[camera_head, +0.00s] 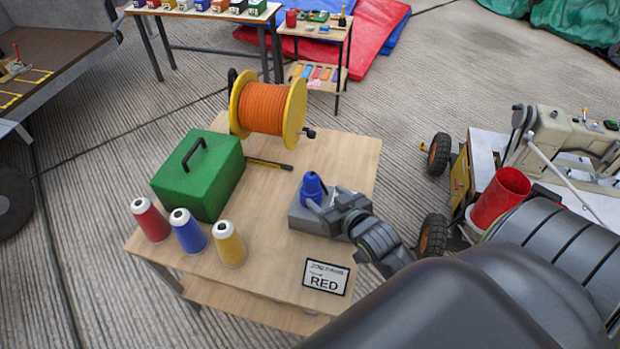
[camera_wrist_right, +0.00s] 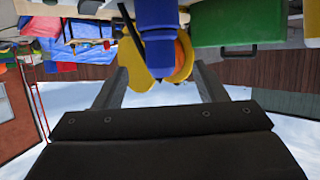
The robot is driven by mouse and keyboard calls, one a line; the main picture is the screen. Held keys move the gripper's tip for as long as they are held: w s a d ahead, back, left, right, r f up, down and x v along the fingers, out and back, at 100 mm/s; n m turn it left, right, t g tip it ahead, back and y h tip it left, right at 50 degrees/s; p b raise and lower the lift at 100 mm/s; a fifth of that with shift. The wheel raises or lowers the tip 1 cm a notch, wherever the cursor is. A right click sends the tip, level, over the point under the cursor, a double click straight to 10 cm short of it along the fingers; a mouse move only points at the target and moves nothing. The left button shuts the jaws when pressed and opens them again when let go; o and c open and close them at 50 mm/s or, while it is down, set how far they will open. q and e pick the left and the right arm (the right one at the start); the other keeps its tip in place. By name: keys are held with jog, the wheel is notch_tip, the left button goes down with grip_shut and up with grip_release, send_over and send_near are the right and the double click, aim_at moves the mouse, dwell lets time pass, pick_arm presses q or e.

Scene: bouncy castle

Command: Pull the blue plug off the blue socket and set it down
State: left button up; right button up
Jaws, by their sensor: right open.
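My right gripper (camera_head: 327,199) comes in from the right, low beside the plug. In the right wrist view the picture is upside down, and the blue plug (camera_wrist_right: 156,35) shows between the two spread fingers of my right gripper (camera_wrist_right: 158,72). The fingers are open, with gaps on both sides; I cannot tell how far the plug reaches between them. My left gripper is not in view.
On the table (camera_head: 330,160) are a green box (camera_head: 198,175), an orange cable reel (camera_head: 265,107), a black-and-yellow tool (camera_head: 268,164), several thread cones (camera_head: 188,232) and a RED sign (camera_head: 326,277). A red cup (camera_head: 500,197) stands on a cart at right. The table's front middle is clear.

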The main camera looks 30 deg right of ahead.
aim_at(308, 182)
jog(key=x, duration=1.1)
jog(key=shift+s, duration=0.1)
jog(key=shift+r, duration=0.1)
jog(key=c, duration=1.2)
